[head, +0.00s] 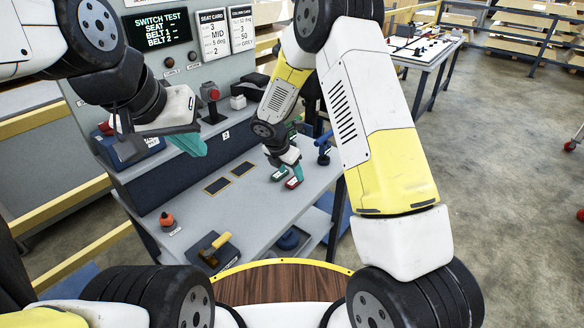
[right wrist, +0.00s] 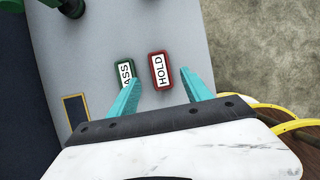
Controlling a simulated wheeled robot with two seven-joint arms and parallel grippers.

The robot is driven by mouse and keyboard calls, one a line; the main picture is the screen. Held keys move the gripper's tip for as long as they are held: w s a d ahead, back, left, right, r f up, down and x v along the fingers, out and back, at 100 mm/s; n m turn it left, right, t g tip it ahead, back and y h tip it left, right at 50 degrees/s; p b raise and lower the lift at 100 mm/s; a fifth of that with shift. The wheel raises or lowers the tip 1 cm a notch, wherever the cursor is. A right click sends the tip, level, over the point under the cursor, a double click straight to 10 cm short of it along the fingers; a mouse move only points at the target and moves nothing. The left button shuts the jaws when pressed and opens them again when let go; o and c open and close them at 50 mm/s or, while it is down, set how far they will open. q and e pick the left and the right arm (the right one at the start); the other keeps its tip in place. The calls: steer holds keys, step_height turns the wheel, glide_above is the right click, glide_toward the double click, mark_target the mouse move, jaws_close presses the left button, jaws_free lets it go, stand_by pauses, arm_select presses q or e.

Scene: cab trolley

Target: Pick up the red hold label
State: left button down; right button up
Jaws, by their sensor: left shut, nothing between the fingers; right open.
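The red hold label (head: 293,183) lies on the grey bench near its right edge. In the right wrist view the hold label (right wrist: 153,72) is a red block with a white HOLD face, between the fingertips in the picture. My right gripper (head: 287,169) is open just above it and empty; its teal fingertips also show in the right wrist view (right wrist: 159,80). The green pass label (right wrist: 124,73) lies left of the hold label, partly covered by the left fingertip. My left gripper (head: 192,144) is shut and empty, well left over the bench.
A yellow-handled tool (head: 215,243) on a dark base and an orange-topped knob (head: 167,220) are at the bench's near left. Two dark rectangles (head: 217,185) mark the bench middle. A panel with a screen (head: 157,29) rises behind.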

mark_target(294, 180)
steer(key=x, duration=0.3)
steer(key=shift+f, duration=0.35)
jaws_close()
steer(key=shift+r, duration=0.15)
